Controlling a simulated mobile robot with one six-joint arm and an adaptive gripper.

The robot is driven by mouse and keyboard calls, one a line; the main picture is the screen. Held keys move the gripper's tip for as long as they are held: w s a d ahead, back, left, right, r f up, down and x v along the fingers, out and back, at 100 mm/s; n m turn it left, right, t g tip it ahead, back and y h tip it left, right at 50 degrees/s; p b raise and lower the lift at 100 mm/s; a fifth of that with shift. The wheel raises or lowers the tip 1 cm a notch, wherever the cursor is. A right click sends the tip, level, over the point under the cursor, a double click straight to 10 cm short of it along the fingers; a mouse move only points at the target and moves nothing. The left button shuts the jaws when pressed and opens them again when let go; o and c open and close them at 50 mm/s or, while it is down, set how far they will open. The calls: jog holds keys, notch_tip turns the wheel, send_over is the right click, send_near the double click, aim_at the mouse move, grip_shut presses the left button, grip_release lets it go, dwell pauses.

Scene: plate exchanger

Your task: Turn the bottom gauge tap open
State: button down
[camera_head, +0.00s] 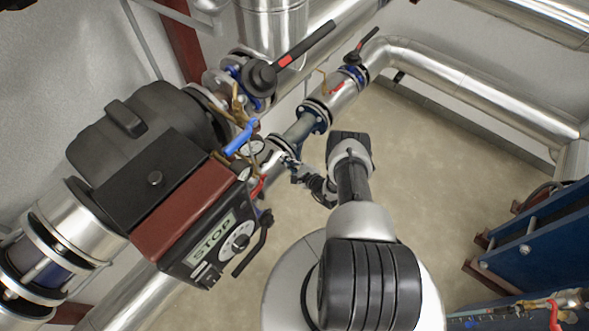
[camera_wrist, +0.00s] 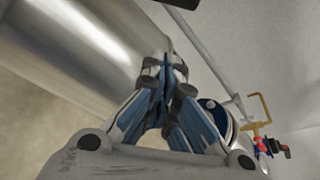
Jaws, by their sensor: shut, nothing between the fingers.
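A round gauge (camera_head: 257,148) stands by the pipe in the head view. A red tap handle (camera_head: 258,188) shows just below it and a blue handle (camera_head: 240,138) just above-left. I cannot tell for sure which is the bottom gauge tap or how far it is turned. My gripper (camera_head: 290,165) is right of the gauge, close to the pipe. In the wrist view my gripper (camera_wrist: 165,68) is shut and empty, its fingertips in front of a silver pipe. A rounded gauge-like part (camera_wrist: 213,106) is partly hidden behind the right finger.
A motor unit with a STOP panel (camera_head: 212,240) stands left of my arm. A silver pipe (camera_head: 480,82) runs along the back right. A brass bent tube (camera_wrist: 262,110) with a small red and blue fitting (camera_wrist: 263,146) is right of my gripper. Blue equipment (camera_head: 545,235) stands right; the floor between is clear.

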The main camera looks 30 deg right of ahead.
aim_at(267, 159)
jog(key=shift+b+x, duration=0.3)
jog(key=shift+x, duration=0.8)
jog(key=shift+s+a+r, duration=0.15)
jog(key=shift+a+r, duration=0.25)
jog(key=shift+r, duration=0.15)
jog(key=shift+s+a+r, duration=0.15)
jog(key=shift+a+r, duration=0.2)
jog(key=shift+r, duration=0.2)
jog(key=shift+s+a+r, duration=0.15)
jog(key=shift+a+r, duration=0.25)
jog(key=shift+r, duration=0.1)
jog(key=shift+s+r+p, duration=0.2)
jog(key=shift+p, duration=0.15)
jog(key=shift+w, duration=0.2)
